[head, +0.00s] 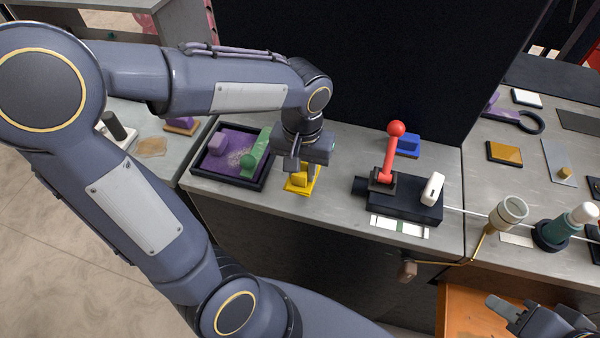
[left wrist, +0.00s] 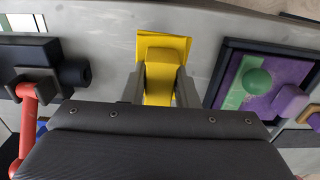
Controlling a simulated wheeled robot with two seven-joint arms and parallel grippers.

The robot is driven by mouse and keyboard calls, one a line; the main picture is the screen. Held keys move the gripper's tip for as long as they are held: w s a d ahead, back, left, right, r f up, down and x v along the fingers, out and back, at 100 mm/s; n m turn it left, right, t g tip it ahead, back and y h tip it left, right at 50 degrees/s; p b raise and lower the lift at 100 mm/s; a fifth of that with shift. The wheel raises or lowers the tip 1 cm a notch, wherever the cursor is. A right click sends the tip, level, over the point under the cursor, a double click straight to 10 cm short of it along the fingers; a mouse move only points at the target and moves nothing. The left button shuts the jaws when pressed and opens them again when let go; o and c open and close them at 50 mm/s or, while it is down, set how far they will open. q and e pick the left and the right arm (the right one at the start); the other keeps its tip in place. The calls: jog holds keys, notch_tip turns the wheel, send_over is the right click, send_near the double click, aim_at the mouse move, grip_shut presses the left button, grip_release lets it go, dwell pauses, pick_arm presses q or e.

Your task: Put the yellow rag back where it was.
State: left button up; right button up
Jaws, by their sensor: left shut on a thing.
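The yellow rag (head: 301,184) is a flat yellow piece with a raised block on it. It is at the front part of the grey counter, just right of the black tray. My left gripper (head: 302,165) points down over it and is shut on its raised block. In the left wrist view the yellow rag (left wrist: 163,46) shows between the two fingers (left wrist: 160,90). Whether it touches the counter is hard to tell. My right gripper (head: 508,308) is at the lower right, and its jaws are not clear.
The black tray (head: 262,183) holds purple and green pieces with raised knobs. A black box (head: 405,205) with a red lever (head: 391,150) stands to the right, and a blue block (head: 407,145) behind it. Bare counter lies between the yellow rag and the box.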

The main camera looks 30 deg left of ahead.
aim_at(300, 177)
pick_arm(q)
jog(key=shift+w+a+f, duration=0.15)
jog(key=shift+f, duration=0.15)
jog(key=shift+w+a+f, duration=0.1)
jog(key=shift+a+f, duration=0.05)
jog(key=shift+f, duration=0.8)
jog(key=shift+w+a+f, duration=0.1)
jog(key=shift+f, duration=0.8)
